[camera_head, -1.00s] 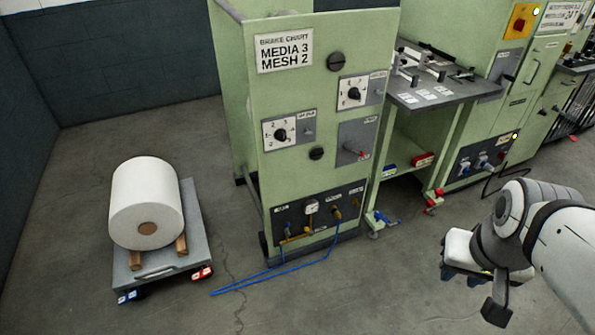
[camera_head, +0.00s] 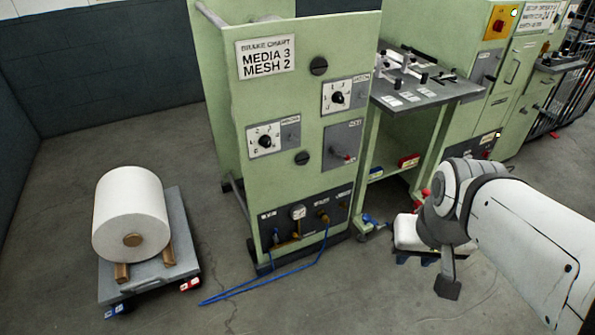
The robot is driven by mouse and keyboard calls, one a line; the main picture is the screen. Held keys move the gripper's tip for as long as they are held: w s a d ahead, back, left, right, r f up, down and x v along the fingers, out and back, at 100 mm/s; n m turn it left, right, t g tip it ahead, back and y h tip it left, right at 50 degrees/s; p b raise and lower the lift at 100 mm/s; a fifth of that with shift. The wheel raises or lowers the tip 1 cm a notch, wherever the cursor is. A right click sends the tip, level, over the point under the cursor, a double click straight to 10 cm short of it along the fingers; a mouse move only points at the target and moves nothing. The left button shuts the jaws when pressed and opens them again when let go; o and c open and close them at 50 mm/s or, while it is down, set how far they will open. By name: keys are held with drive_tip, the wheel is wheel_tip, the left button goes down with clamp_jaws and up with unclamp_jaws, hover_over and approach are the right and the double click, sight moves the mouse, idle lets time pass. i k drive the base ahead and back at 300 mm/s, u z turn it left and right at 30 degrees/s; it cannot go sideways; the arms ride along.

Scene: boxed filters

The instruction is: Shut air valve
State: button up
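The green machine (camera_head: 225,110) carries a dark air panel (camera_head: 268,225) low on its front. The panel has a round gauge (camera_head: 298,212), brass fittings (camera_head: 323,216) and a blue hose (camera_head: 265,284) running to the floor. Its labels are too small to read, and I cannot tell which fitting is the air valve or how it is set. A red-tipped lever (camera_head: 346,157) sits on a grey plate higher up. My gripper (camera_head: 447,287) is right of the machine, apart from the panel; its fingertips are not clear, so opening and contents cannot be told.
A white roll (camera_head: 130,205) rests on a grey cart (camera_head: 184,235) at the left. A work table (camera_head: 435,95) with clamps stands right of the machine. A white object (camera_head: 408,232) shows beside my wrist, partly hidden. Floor in front of the machine is largely clear.

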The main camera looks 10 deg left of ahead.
sight(275, 231)
drive_tip(key=i, duration=0.9)
drive_tip(key=u, duration=0.05)
